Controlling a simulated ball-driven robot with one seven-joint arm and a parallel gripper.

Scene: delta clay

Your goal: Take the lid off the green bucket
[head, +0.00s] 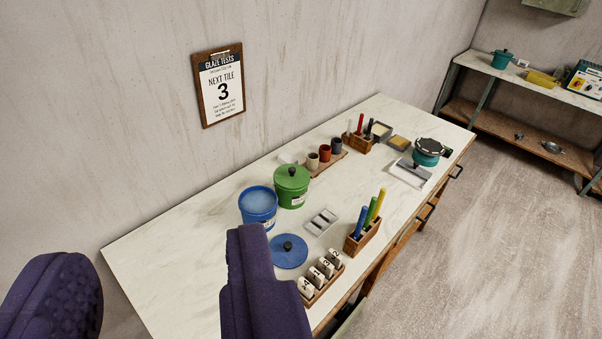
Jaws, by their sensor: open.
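The green bucket (291,193) stands upright on the white-topped table, near the wall. Its green lid (292,173), with a dark knob on top, sits on it. My gripper (165,300) shows as two dark purple fingers, large at the bottom left and wide apart. It is open, with nothing seen between the fingers. The right finger's tip appears just below the blue bucket in the picture, left of and below the green bucket. My gripper looks apart from the green bucket and lid.
An open blue bucket (258,212) stands left of the green one; its blue lid (288,251) lies in front. Nearby are a grey tray (321,221), a holder of colored sticks (362,237), numbered tiles (320,271) and small cups (325,153). The table's left end (150,255) is clear.

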